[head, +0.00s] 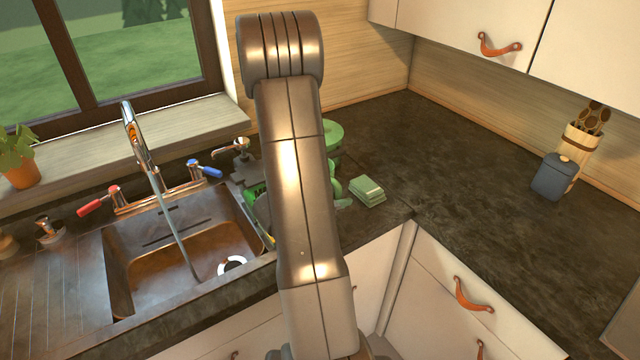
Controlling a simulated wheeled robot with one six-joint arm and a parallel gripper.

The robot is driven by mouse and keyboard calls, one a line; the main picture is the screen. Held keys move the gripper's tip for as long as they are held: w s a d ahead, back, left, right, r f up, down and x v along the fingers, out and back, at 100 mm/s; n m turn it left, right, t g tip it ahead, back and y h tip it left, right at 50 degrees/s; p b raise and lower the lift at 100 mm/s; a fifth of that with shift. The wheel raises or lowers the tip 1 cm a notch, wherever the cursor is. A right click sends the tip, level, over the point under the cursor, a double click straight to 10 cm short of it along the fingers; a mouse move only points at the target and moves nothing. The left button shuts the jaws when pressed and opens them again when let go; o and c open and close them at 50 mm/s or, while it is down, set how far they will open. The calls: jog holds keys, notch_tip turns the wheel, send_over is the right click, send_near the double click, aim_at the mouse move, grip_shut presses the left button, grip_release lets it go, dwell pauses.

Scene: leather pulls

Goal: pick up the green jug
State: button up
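A pale green round-edged thing (333,132) shows at the right side of my arm, on the dark counter behind the sink corner. It may be the green jug, but my arm covers most of it and its full shape is hidden. More green shows lower along the arm's right edge; I cannot tell whether it belongs to the same thing. My arm rises through the middle of the head view. My gripper is not visible, so its opening and its place relative to the jug cannot be seen.
A green block-like stack (367,191) lies right of my arm. The sink (185,245), with a tall tap (150,165), is at left. A green-black item (256,195) sits by its right edge. A blue-grey container (552,176) and utensil holder (582,150) stand far right. The middle-right counter is clear.

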grip_shut()
jog(key=shift+r, duration=0.1)
dwell(0.3)
